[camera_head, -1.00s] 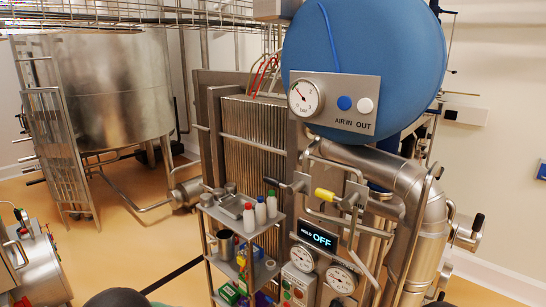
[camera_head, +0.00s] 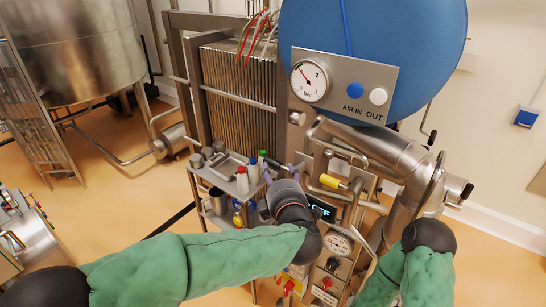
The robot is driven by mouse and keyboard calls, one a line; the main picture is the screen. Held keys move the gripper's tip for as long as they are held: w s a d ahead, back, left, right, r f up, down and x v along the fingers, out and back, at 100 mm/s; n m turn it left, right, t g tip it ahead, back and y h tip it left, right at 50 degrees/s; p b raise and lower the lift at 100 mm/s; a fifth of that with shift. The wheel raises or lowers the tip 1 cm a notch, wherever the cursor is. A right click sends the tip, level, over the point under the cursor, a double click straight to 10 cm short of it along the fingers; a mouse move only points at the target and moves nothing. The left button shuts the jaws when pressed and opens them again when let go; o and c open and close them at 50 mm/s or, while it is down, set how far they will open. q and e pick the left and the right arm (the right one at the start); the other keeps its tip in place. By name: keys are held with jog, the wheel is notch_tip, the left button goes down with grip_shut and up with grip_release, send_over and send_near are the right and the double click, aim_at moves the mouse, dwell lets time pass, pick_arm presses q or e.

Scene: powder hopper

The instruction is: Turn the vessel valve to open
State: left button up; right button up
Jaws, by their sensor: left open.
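A yellow-handled lever (camera_head: 333,182) sits on the steel piping below the blue vessel (camera_head: 400,50). No readable label shows which handle is the vessel valve. My left arm reaches in from the lower left, and my left gripper (camera_head: 279,170) is open among the fittings just left of the yellow lever. It appears apart from that lever. The black-handled lever there is hidden, at least mostly, by my gripper and wrist. My right arm shows at the lower right, but its gripper is not visible. The lit display (camera_head: 322,209) is partly covered by my left wrist.
A pressure gauge panel (camera_head: 345,85) marked AIR IN and OUT is above. A small shelf (camera_head: 230,215) with bottles stands left of my left gripper. A thick steel pipe (camera_head: 390,160) bends down on the right. A large tank (camera_head: 75,45) stands at the back left.

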aim_at(273, 164)
pick_arm(q)
jog(key=p+x, duration=0.2)
jog(key=x, duration=0.6)
grip_shut()
